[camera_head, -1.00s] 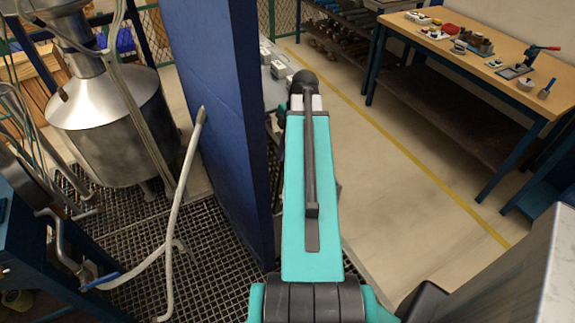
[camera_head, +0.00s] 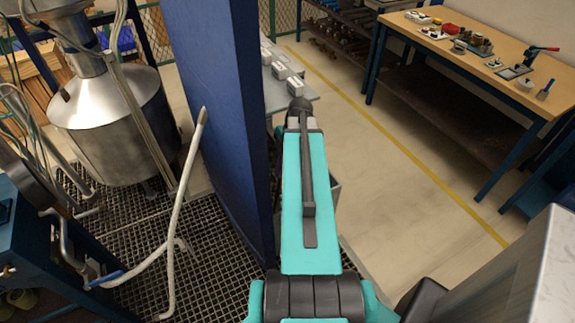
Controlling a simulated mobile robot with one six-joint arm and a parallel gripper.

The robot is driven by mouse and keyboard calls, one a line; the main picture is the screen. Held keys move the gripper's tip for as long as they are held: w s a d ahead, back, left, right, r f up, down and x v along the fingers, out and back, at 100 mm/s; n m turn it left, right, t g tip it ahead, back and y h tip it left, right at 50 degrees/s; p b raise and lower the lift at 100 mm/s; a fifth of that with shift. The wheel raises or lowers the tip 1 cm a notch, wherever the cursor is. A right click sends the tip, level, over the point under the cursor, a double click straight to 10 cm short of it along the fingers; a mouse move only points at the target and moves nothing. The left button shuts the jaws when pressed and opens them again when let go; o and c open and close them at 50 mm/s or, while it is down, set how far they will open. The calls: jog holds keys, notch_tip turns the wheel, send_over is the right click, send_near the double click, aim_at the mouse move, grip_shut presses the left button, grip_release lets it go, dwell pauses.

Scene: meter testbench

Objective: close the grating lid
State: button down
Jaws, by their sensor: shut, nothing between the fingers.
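A dark metal grating (camera_head: 222,250) lies flat at floor level at the lower left, below the tall blue panel. I cannot tell whether its lid is a separate part or how far it stands open. My teal arm reaches forward through the middle of the view, just right of the blue panel. My gripper does not show; it is hidden beyond the arm's far end.
The tall upright blue panel (camera_head: 215,110) hides much of the middle. A steel tank (camera_head: 105,130) and a pale hose (camera_head: 180,190) are at left. A grey table (camera_head: 302,92) with small boxes stands behind my arm. A wooden workbench (camera_head: 478,60) is at right; the floor before it is clear.

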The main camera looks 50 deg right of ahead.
jog(key=shift+s+d+r+p, duration=0.1)
jog(key=shift+s+d+p, duration=0.15)
jog(key=shift+d, duration=0.45)
jog(key=shift+s+d+p, duration=0.15)
jog(key=shift+s+d, duration=0.15)
jog(key=shift+d, duration=0.4)
